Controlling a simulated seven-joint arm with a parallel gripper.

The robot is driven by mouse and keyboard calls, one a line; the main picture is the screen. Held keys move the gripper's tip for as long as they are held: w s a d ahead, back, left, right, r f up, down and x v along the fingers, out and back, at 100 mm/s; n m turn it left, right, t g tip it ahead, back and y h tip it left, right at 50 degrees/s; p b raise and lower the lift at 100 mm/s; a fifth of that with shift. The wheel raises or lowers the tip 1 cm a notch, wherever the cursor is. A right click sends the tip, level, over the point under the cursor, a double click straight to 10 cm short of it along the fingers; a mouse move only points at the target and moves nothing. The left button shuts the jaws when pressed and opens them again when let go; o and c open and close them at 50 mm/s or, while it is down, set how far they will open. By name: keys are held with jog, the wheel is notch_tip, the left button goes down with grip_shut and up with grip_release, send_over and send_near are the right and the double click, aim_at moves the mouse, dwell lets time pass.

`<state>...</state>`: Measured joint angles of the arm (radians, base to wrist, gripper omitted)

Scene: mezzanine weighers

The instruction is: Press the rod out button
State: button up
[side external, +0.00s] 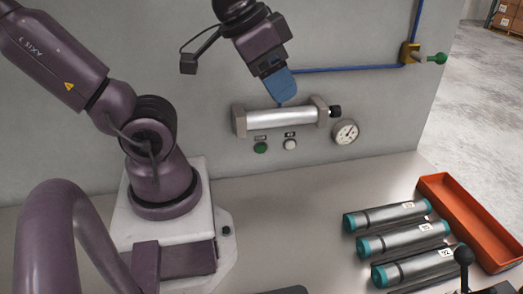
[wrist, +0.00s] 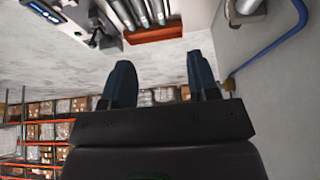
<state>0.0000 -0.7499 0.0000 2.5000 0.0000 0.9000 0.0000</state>
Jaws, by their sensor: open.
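A silver cylinder (side external: 281,116) is mounted on the grey wall panel in the side external view, with a black knob (side external: 335,111) close against its right end block. Below it are a green button (side external: 261,147) and a white button (side external: 290,145), each under a small label too small to read. My gripper (side external: 281,88) hangs in front of the panel, just above the cylinder; its blue fingers overlap in this view. In the wrist view my gripper (wrist: 161,80) shows two dark blue fingers apart with nothing between them. The buttons cannot be made out in the wrist view.
A pressure gauge (side external: 345,132) sits right of the cylinder. A blue hose (side external: 345,68) runs along the panel to a brass valve (side external: 409,53). Three metal tubes with teal ends (side external: 387,215) lie beside an orange tray (side external: 465,215). The bench below the buttons is clear.

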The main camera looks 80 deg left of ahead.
grip_shut()
dwell(1.6)
